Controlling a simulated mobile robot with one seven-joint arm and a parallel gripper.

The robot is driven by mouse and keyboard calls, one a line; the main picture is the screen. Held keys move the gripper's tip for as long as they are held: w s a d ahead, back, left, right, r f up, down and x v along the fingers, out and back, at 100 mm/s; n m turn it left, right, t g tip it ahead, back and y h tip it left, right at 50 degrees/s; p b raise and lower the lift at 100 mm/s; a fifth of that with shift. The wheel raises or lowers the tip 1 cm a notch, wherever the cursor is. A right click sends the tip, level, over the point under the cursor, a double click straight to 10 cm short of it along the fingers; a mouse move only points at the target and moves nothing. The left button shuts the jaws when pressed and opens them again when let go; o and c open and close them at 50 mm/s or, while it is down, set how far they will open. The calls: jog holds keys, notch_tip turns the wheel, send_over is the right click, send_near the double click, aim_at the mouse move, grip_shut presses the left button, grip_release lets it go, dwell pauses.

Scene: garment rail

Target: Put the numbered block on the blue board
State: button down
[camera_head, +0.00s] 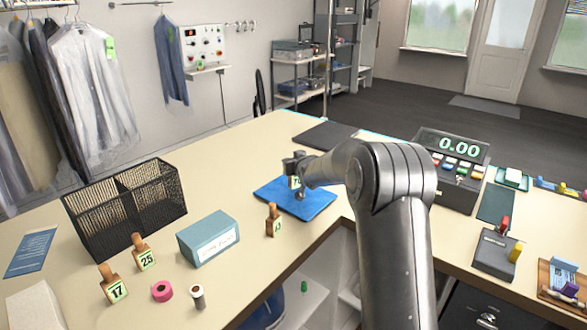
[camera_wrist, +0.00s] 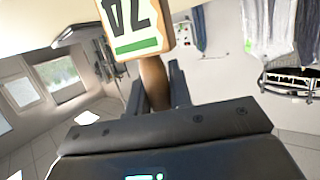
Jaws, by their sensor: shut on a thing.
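My gripper (camera_head: 297,170) is over the blue board (camera_head: 318,203), which lies flat on the counter. It is shut on the brown handle of a numbered block (camera_head: 293,182), a pale tag with dark digits. In the wrist view the block (camera_wrist: 130,28) shows large digits, perhaps 74, and a green stripe, with its handle between the fingers of my gripper (camera_wrist: 157,88). My gripper and arm partly hide the block in the head view. I cannot tell whether the block touches the board.
Other numbered blocks, 17 (camera_head: 117,291), 25 (camera_head: 146,261) and one by the board (camera_head: 273,222), stand on the counter. A teal box (camera_head: 207,239) and a black mesh basket (camera_head: 90,222) stand left. A dark mat (camera_head: 325,135) lies behind; a register (camera_head: 452,190) is right.

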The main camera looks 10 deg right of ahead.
aim_at(294, 182)
jog(key=shift+f, duration=1.25)
jog(key=shift+f, duration=0.15)
jog(key=c, duration=1.3)
grip_release()
